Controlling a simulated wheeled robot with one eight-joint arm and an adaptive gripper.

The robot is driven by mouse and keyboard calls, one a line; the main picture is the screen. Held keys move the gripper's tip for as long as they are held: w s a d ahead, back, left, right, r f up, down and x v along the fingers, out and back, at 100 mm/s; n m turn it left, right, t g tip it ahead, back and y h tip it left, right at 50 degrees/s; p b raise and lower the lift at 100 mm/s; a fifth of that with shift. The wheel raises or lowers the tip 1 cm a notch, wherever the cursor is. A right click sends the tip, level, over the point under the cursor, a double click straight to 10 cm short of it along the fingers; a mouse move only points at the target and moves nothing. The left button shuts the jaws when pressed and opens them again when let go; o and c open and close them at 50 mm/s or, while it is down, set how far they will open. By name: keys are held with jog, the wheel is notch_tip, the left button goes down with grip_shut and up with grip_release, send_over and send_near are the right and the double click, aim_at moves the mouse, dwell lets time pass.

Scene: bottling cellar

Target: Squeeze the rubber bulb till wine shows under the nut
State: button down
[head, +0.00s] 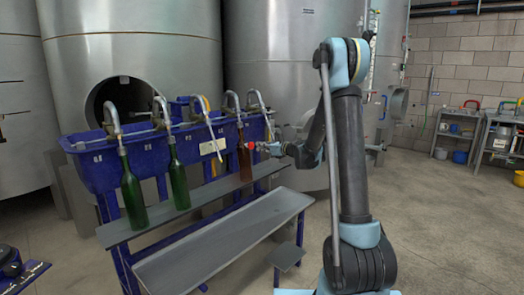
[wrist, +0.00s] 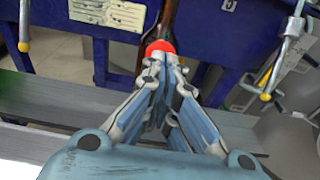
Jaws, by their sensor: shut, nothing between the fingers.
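A small red rubber bulb (head: 249,145) shows in front of the brown bottle (head: 243,163) at the blue filler trough. In the wrist view the red bulb (wrist: 160,46) sits right at the tips of my gripper (wrist: 160,64), partly hidden by them. My gripper (head: 259,147) is shut with nothing between its fingers. The bulb is at or just beyond the fingertips; I cannot tell whether they touch. The brown bottle's neck (wrist: 149,22) shows behind the bulb. I cannot make out the nut or any wine under it.
The blue trough (head: 95,167) carries several curved metal spouts. Green bottles (head: 132,190) stand under spouts to the left. A free spout with a yellow tip (wrist: 265,97) hangs close right of my gripper. A white card (wrist: 110,12) is on the trough. A grey bench (head: 220,245) runs below.

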aim_at(253, 146)
jog(key=shift+x, duration=2.1)
dwell(0.5)
jog(key=shift+v, duration=0.8)
jog(key=shift+w+a+f, duration=0.1)
jog(key=shift+w+a, duration=0.35)
jog(key=shift+a, duration=0.1)
dwell(1.1)
jog(key=shift+s+d, duration=0.45)
jog(key=shift+d, duration=0.15)
jog(key=shift+x, duration=1.05)
dwell(0.4)
jog(key=shift+s+d, duration=0.15)
jog(key=shift+d, duration=0.1)
jog(key=shift+s+d+r, duration=0.25)
jog(key=shift+s+d, duration=0.2)
jog(key=shift+d, duration=0.1)
